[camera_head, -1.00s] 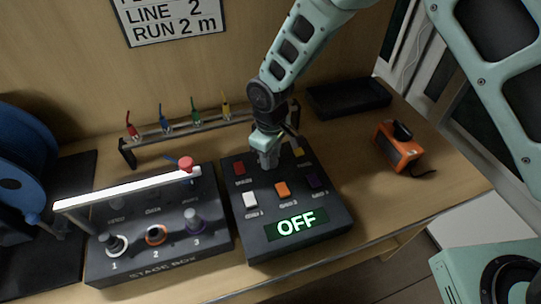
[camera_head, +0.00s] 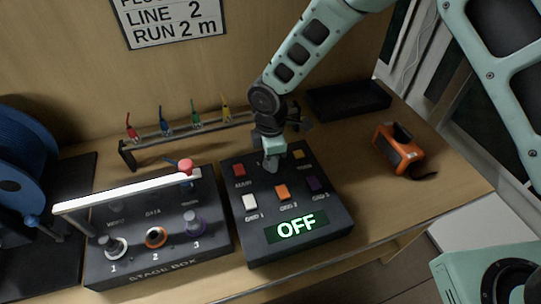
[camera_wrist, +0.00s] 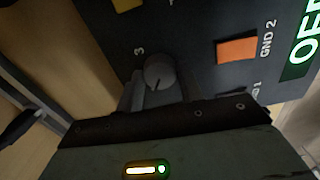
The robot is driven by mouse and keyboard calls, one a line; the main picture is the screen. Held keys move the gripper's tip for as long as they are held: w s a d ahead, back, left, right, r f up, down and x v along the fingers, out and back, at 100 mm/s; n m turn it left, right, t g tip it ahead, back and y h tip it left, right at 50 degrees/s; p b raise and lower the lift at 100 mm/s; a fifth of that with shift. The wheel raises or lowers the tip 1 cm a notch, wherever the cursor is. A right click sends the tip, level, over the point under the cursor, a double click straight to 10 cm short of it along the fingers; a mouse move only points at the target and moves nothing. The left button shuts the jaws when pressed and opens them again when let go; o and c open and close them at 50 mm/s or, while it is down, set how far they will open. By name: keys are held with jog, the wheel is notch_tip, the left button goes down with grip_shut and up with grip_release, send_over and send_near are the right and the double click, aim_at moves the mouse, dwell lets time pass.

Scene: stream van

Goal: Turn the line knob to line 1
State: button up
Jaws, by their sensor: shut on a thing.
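The line knob (camera_wrist: 159,71) is a small round grey knob on the dark tester box, with a "3" printed beside it in the wrist view. My gripper (camera_wrist: 160,92) is shut on the knob, one finger on each side. Its dark pointer mark shows faintly, and I cannot tell which line it marks. In the head view my gripper (camera_head: 271,165) points down at the box between the red and yellow buttons and hides the knob. The box's green display (camera_head: 297,226) reads OFF.
The stage box (camera_head: 160,262) with a white bar over it stands left of the tester. A rack (camera_head: 190,130) with coloured plugs is behind. An orange device (camera_head: 398,150) and a black tray (camera_head: 348,98) are at right. A sign reads LINE 2 (camera_head: 168,12).

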jog(key=shift+n, duration=0.5)
jog(key=o, duration=1)
jog(key=shift+r, duration=0.15)
notch_tip(320, 180, up, 17)
jog(key=shift+r+b, duration=0.1)
jog(key=shift+b, duration=0.95)
